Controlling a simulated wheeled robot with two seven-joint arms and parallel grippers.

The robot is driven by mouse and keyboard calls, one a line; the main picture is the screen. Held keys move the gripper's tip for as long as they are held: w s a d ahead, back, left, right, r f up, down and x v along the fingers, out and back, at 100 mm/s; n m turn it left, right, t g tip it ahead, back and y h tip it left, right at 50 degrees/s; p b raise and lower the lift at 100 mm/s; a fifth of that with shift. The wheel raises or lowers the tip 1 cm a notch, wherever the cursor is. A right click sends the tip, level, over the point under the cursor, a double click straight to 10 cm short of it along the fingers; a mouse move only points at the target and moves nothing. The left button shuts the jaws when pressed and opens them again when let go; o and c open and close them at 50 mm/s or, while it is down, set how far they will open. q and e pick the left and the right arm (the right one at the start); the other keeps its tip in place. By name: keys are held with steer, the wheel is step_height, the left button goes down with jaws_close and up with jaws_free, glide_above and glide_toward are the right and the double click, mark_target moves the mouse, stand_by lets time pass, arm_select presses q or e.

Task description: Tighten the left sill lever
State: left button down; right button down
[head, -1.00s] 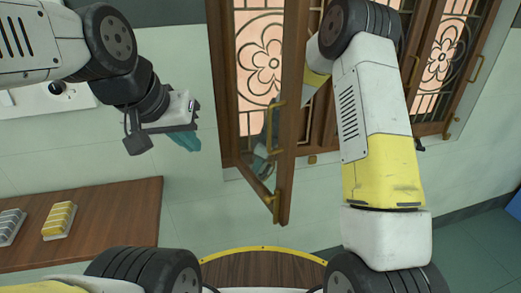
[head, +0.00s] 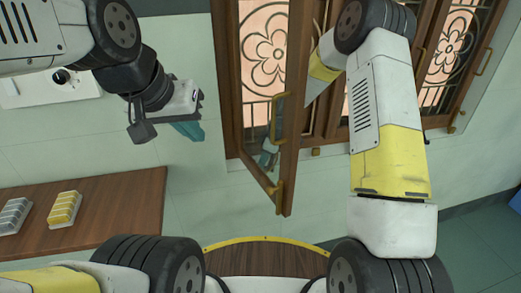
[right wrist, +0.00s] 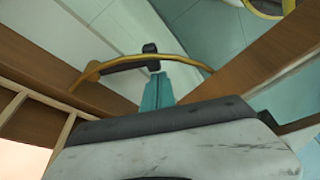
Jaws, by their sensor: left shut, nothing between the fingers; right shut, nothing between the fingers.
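The window's open wooden sash (head: 292,110) juts toward me with a brass pull handle (head: 274,118) and a brass fitting (head: 277,190) at its lower corner. A small brass piece (head: 315,152) sits at the sill line. I cannot tell which fitting is the left sill lever. My right gripper (head: 269,153) is partly hidden beside and behind the sash. In the right wrist view its teal fingers (right wrist: 157,92) are shut, close below a curved brass handle (right wrist: 150,58) in the picture; contact is unclear. My left gripper (head: 188,130) is shut and empty, left of the window.
A brown table (head: 110,205) at the lower left bears a grey rack (head: 13,214) and a yellow rack (head: 64,209). A second sash (head: 470,65) with a brass handle stands at the right. The wall between table and window is clear.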

steer(key=d+n, duration=0.2)
steer(key=s+d+n+g, duration=0.1)
steer(key=n, duration=0.1)
steer(key=shift+d+n+g, duration=0.3)
steer(key=shift+d, duration=0.05)
steer(key=d+n, duration=0.1)
steer(key=d+n+g, duration=0.1)
steer(key=n, duration=0.1)
steer(key=d+n, duration=0.2)
steer(key=shift+w+d+g+h, duration=0.1)
steer(key=shift+w+g+h, duration=0.2)
steer(key=shift+h, duration=0.1)
steer(key=shift+d, duration=0.1)
steer(key=shift+s+d, duration=0.45)
steer(key=shift+d, duration=0.1)
